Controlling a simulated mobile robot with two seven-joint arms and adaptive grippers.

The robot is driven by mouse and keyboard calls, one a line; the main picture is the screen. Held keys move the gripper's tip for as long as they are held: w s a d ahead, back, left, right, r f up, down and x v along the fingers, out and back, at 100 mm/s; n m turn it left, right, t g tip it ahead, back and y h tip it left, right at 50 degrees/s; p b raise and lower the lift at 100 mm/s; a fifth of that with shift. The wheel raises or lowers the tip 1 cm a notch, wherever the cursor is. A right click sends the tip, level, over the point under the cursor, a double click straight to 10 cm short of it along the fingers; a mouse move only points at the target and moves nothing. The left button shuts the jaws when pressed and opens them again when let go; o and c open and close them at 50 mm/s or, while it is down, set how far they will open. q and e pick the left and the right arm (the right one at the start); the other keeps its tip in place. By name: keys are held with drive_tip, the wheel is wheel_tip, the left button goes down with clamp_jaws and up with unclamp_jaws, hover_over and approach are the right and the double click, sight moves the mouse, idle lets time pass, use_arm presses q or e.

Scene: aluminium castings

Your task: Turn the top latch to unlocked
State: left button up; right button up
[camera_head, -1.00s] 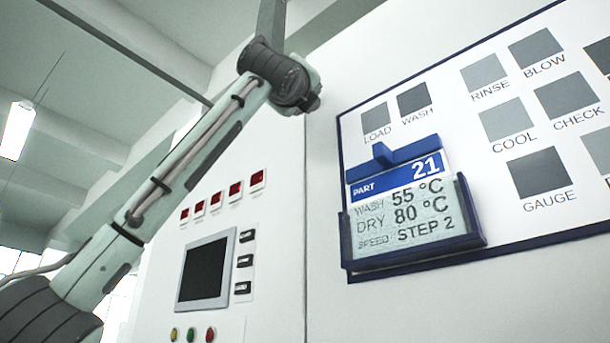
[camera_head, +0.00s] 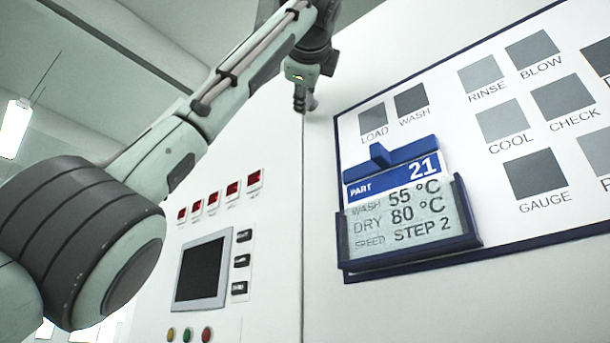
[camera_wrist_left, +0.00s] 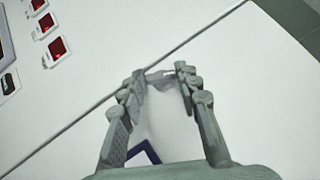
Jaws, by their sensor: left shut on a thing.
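My left gripper (camera_head: 305,98) is at the cabinet's vertical seam in the head view, left of the blue-framed board's upper corner. In the left wrist view its two fingers (camera_wrist_left: 158,78) stand apart with a small grey piece, the top latch (camera_wrist_left: 160,74), between their tips. The gripper is shut on this latch, near the dark seam line. Most of the latch is hidden by the fingers, so its exact turn angle cannot be told. In the head view the latch cannot be made out. My right gripper is in neither view.
The white cabinet front carries a screen (camera_head: 201,272), red displays (camera_head: 232,189) and coloured buttons at lower left. The blue-framed board (camera_head: 547,234) with a card holder (camera_head: 412,250) stands out to the right of the gripper. The panel between seam and board is clear.

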use_arm(q)
drive_tip(key=shift+r, duration=0.1)
idle(0.4)
drive_tip(key=o, duration=1.1)
drive_tip(key=v, duration=1.2)
